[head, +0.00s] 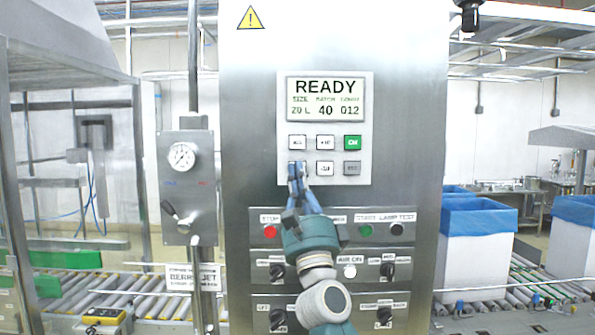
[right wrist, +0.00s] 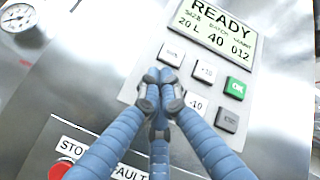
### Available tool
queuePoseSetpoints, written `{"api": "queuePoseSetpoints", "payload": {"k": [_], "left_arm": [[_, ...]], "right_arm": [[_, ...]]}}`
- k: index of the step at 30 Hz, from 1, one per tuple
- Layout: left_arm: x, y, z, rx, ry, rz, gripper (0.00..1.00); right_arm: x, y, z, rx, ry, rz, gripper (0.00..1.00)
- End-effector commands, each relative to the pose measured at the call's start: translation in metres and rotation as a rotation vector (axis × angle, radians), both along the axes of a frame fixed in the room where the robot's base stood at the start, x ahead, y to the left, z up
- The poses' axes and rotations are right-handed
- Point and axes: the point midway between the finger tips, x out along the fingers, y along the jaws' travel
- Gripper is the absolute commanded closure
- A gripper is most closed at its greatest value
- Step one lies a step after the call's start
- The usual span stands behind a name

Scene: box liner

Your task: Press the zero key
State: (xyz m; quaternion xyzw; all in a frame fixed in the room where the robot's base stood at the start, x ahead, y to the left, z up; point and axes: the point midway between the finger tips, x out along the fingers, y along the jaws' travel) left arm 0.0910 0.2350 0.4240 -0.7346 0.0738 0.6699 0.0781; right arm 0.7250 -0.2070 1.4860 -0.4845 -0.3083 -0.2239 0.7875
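The keypad panel (head: 283,120) is on the steel cabinet, with two rows of keys under a display (head: 325,99) reading READY. The top row has a white key with an unclear label (head: 297,142), a +10 key (head: 325,142) and a green OK key (head: 352,142). Below are a -10 key (head: 324,168) and a grey ESC key (head: 352,168). The lower-left key is mostly hidden behind my right gripper (head: 298,166). No zero label is readable. In the right wrist view the blue fingertips (right wrist: 159,75) are together, empty, over that spot; contact cannot be told.
Below the keypad are a red stop button (head: 270,231), a green start button (head: 365,230) and several black selector knobs. A gauge box (head: 186,180) with a lever stands at left. Roller conveyors run on both sides; blue-lined bins (head: 480,245) stand at right.

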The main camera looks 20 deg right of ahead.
Motion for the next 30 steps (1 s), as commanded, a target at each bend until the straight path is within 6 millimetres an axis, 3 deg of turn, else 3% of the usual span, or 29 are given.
{"api": "queuePoseSetpoints", "payload": {"k": [30], "left_arm": [[0.0000,0.0000,-0.0065,0.000,0.000,0.000,0.60]], "right_arm": [[0.0082,-0.0023,-0.0001,0.000,-0.001,0.000,1.00]]}}
